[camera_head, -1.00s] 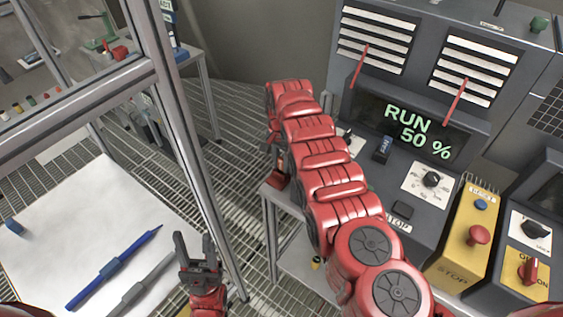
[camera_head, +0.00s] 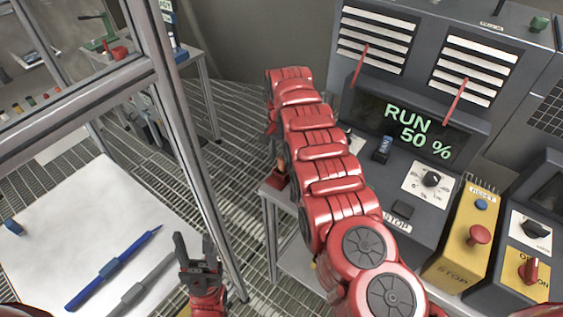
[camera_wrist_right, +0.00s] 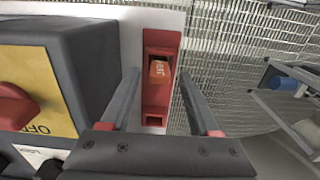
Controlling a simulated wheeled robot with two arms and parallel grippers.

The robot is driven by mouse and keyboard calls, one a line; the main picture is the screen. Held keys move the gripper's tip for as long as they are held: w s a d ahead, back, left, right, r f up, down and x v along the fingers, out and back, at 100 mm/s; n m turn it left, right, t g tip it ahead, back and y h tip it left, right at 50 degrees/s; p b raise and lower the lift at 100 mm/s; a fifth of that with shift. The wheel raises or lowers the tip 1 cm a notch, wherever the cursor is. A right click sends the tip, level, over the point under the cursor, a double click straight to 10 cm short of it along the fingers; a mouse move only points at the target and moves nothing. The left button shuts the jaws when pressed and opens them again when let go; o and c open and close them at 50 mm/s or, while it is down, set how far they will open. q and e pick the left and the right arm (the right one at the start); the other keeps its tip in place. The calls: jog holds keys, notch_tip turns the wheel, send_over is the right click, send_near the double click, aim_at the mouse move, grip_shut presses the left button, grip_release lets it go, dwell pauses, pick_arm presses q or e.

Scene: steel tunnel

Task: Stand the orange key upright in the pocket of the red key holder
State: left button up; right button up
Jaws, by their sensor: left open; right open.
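The red key holder (camera_wrist_right: 158,105) lies ahead between the fingers of my right gripper (camera_wrist_right: 159,74) in the right wrist view. The orange key (camera_wrist_right: 159,69) sits in the holder's pocket, its lettered end facing the camera, and appears to stand upright. My right gripper is open, with a finger on each side of the holder, apart from the key. In the head view the holder (camera_head: 274,192) and key (camera_head: 283,166) show at the shelf's left edge, partly hidden by my right arm. My left gripper (camera_head: 195,240) is open and empty, beside the white table.
A grey control console (camera_head: 400,205) with a RUN 50 % display stands right of my right arm. A yellow stop box (camera_head: 462,240) is beside it.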

notch_tip(320, 180, up, 4)
jog(key=shift+w+f+b, duration=0.1)
jog(key=shift+f+b, duration=0.1)
jog(key=shift+b, duration=0.75)
notch_tip(320, 180, up, 4)
jog(key=shift+d+r+p, duration=0.1)
jog(key=shift+r+p, duration=0.05)
jog(key=shift+p, duration=0.15)
jog(key=shift+r+p, duration=0.3)
jog(key=shift+r, duration=0.3)
